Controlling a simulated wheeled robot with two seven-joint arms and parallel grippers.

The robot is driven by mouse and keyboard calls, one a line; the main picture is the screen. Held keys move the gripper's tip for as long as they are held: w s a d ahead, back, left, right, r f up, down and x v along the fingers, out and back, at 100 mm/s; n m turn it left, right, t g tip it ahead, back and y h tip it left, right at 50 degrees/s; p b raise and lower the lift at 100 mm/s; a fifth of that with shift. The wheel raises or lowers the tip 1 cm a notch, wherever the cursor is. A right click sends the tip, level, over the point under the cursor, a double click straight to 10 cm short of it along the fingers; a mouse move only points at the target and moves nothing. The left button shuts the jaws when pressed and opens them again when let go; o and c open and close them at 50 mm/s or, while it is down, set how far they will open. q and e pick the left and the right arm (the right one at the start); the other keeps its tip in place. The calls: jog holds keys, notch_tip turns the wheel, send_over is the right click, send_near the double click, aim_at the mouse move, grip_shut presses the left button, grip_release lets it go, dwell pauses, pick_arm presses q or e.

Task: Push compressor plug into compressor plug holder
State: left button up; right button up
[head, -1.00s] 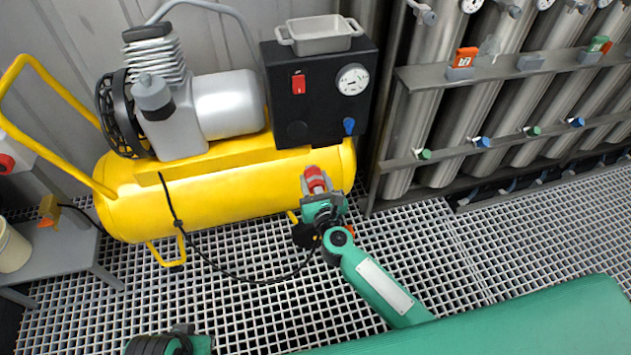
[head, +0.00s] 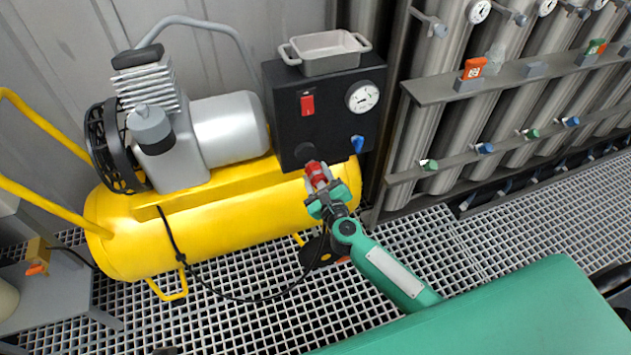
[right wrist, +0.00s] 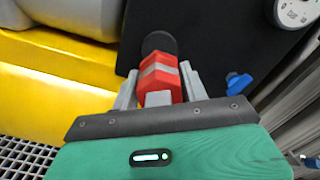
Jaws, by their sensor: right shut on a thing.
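The red compressor plug (head: 316,174) is held between the fingers of my right gripper (head: 320,184), just in front of the black control box of the compressor. The plug also shows in the right wrist view (right wrist: 161,76), between the grey fingers of the gripper (right wrist: 160,88). A round dark plug holder (right wrist: 159,43) on the box face lies right beyond the plug's tip. It is partly visible in the head view (head: 304,151). I cannot tell whether the tip touches the holder. My left gripper cannot be made out in the head view.
The yellow compressor tank (head: 215,222) lies below the box (head: 335,115). A black cable (head: 235,298) loops over the grating. A blue knob (head: 357,144) sits right of the holder, a red switch (head: 307,103) above. A grey tray (head: 326,52) stands on the box.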

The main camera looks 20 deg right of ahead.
aim_at(311, 164)
jog(key=w, duration=0.2)
jog(key=shift+w+a, duration=0.1)
jog(key=shift+w, duration=0.25)
jog(key=shift+w+b, duration=0.35)
jog(key=shift+w, duration=0.35)
pick_arm(q)
jog(key=shift+v, duration=1.05)
pick_arm(e)
jog(key=shift+w, duration=0.15)
pick_arm(q)
jog(key=shift+w, duration=0.25)
jog(key=shift+w+r, duration=0.2)
jog(key=shift+r, duration=0.05)
jog(key=shift+s+f, duration=0.2)
jog(key=shift+s, duration=0.2)
pick_arm(e)
jog(key=shift+w, duration=0.15)
pick_arm(q)
jog(key=shift+w+r, duration=0.1)
jog(key=shift+w, duration=0.1)
pick_arm(e)
jog(key=shift+w, duration=0.4)
